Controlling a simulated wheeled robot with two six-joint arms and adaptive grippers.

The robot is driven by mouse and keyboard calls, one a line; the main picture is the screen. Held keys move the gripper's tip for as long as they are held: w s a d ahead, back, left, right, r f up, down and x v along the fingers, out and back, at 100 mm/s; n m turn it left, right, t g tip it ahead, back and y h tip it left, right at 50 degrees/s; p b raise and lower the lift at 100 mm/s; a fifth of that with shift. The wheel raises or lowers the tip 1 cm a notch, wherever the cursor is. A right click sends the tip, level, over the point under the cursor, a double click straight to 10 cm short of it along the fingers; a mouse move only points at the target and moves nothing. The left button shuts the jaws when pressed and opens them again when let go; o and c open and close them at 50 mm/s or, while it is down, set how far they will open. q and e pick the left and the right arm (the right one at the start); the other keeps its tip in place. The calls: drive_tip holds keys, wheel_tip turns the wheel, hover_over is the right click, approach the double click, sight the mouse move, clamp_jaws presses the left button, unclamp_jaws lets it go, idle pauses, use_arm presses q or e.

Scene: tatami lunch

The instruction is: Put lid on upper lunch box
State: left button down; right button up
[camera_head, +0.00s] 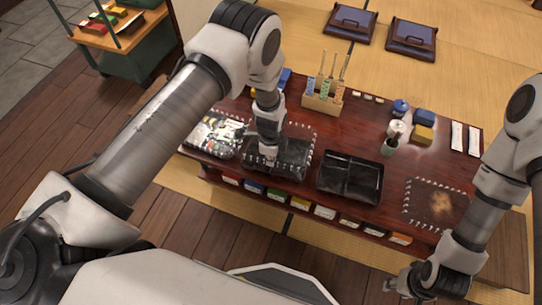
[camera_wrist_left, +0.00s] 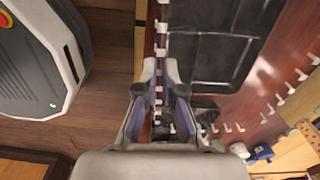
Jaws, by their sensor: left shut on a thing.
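My left gripper (camera_head: 268,155) points down at a black lunch-box piece (camera_head: 292,160) inside a white dashed outline, left of the table's middle. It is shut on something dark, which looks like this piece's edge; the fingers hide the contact. In the left wrist view the fingers (camera_wrist_left: 160,72) are close together beside a black panel (camera_wrist_left: 215,45) with raised ridges. A black open box (camera_head: 350,180) with compartments lies to the right. A box filled with food (camera_head: 214,135) lies to the left. My right gripper (camera_head: 402,285) hangs in front of the table, apart from the boxes; its finger opening is unclear.

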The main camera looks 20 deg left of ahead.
use_arm(q)
drive_tip(key=shift+f+b, duration=1.25)
drive_tip(key=shift+f, duration=0.2)
drive_tip(key=shift+f+b, duration=0.35)
drive_tip(key=shift+f, duration=0.4)
drive_tip(key=shift+f, duration=0.1)
drive_tip(key=shift+f, duration=0.6)
drive_tip(key=shift+f, duration=0.5)
idle(0.5)
drive_tip(key=c, duration=0.7)
unclamp_jaws()
